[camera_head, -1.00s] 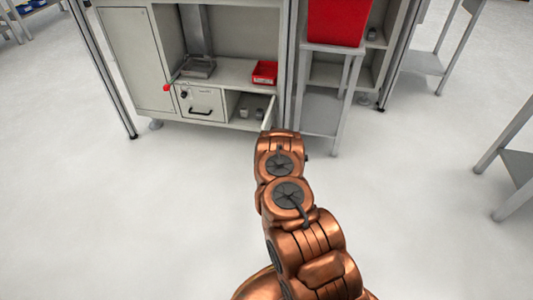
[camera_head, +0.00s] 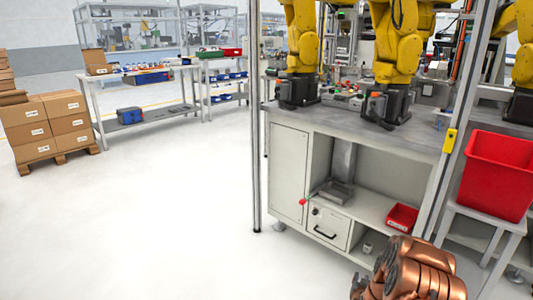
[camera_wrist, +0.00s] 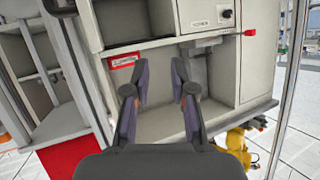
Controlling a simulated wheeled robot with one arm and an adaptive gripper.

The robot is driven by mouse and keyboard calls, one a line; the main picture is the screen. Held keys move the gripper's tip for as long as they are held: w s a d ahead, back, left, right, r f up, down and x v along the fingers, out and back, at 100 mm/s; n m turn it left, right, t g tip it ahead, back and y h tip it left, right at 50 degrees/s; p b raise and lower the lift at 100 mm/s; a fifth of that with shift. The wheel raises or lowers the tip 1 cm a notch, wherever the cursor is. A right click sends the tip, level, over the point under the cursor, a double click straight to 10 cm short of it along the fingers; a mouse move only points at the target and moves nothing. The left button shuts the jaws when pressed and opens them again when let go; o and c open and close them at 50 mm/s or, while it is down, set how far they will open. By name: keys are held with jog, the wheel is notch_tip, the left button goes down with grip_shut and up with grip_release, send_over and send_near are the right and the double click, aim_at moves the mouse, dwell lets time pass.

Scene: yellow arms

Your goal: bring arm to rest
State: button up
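My arm is copper-coloured and shows at the bottom right of the head view, in front of the workbench. My gripper (camera_wrist: 159,68) shows in the wrist view with two dark fingers apart and nothing between them. The wrist view is upside down. The gripper points towards the bench's open lower cabinet (camera_wrist: 160,112), and no contact with it can be seen.
The workbench (camera_head: 385,138) carries yellow robot arms (camera_head: 398,50). A red bin (camera_head: 497,175) stands on a small stand at right. A red tray (camera_head: 402,218) lies on the cabinet shelf. Stacked boxes (camera_head: 50,125) stand far left. The floor (camera_head: 150,230) at left is clear.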

jog(key=s+a+r+n+g+y+p, duration=0.1)
jog(key=s+a+r+g+y+p, duration=0.25)
jog(key=r, duration=0.65)
jog(key=s+a+r+n+p, duration=0.2)
jog(key=s+a+r+p, duration=0.15)
jog(key=a+r, duration=0.45)
jog(key=s+a+r+n+g+y+p, duration=0.15)
jog(key=a+r+p, duration=0.3)
jog(key=r, duration=0.65)
jog(key=s+r+g+p, duration=0.3)
jog(key=s+r+p, duration=0.2)
jog(key=s+r, duration=0.4)
jog(key=s+r+g+p, duration=0.3)
jog(key=s+r, duration=0.7)
jog(key=s, duration=0.8)
jog(key=s+r+n+g+p, duration=0.1)
jog(key=s+r+g+p, duration=0.2)
jog(key=s+r+p, duration=0.3)
jog(key=s+r, duration=0.4)
jog(key=s, duration=0.4)
jog(key=shift+s+a+g+h+p, duration=0.2)
jog(key=shift+s+g+h+p, duration=0.1)
jog(key=shift+g+p, duration=0.1)
